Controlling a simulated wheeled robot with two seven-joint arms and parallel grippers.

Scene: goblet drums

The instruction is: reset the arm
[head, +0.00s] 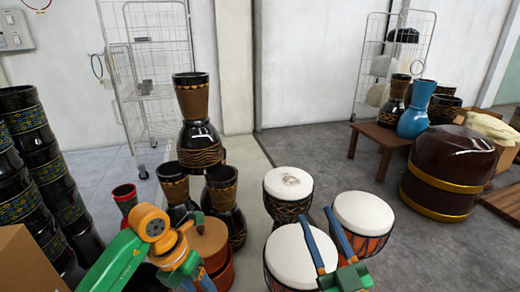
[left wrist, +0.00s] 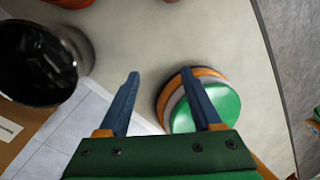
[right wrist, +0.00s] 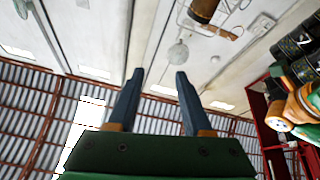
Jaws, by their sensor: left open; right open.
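My right gripper (head: 315,213) is at the lower right of the head view, in front of the white-topped drums (head: 364,212). In the right wrist view the right gripper (right wrist: 159,72) has its blue fingers apart with nothing between them. My left arm enters the head view at the lower left, in front of a reddish-brown drum (head: 212,240); its fingers are mostly cut off by the bottom edge. In the left wrist view the left gripper (left wrist: 160,73) has its fingers spread and empty, above the pale floor. No object is held.
Black goblet drums (head: 199,145) stand stacked at the centre. Patterned black drums (head: 45,165) and a cardboard box (head: 28,262) are at left. A large brown drum (head: 447,170) and a low wooden table (head: 383,136) stand right. Grey floor (head: 335,150) between is clear.

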